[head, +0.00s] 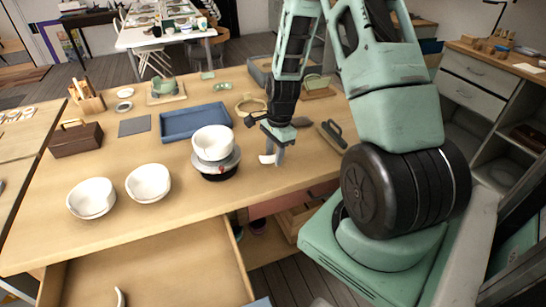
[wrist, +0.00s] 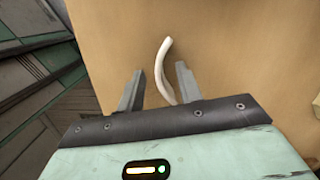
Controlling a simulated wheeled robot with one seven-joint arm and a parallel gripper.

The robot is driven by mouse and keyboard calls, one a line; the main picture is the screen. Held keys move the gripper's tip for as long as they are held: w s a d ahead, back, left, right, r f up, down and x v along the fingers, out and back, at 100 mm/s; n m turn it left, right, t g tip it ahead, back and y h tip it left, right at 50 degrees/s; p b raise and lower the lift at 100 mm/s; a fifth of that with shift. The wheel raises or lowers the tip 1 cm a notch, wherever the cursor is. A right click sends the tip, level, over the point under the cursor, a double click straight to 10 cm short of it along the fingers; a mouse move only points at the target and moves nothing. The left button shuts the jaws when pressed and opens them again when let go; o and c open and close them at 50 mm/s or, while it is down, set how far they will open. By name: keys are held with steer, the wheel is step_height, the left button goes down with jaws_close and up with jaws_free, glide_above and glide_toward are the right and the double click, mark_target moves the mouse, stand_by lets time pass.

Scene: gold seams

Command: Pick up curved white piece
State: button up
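The curved white piece (head: 267,158) is on the wooden table, right of the stacked bowl. In the wrist view the curved white piece (wrist: 163,62) is a slim, bent strip; its near end runs down between my fingers and is partly hidden by my gripper body. My gripper (wrist: 160,88) is open, with one finger on each side of the piece and a visible gap to both. In the head view my gripper (head: 278,152) points down at the piece. Another curved white piece (head: 120,297) lies in the open drawer at the bottom left.
A white bowl (head: 212,142) sits on a dark round stand (head: 217,167) left of my gripper. Two white bowls (head: 91,198) (head: 148,183) stand further left. A blue tray (head: 195,121) lies behind. A dark tool (head: 332,132) lies to the right. The table front is mostly clear.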

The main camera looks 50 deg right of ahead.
jaws_close()
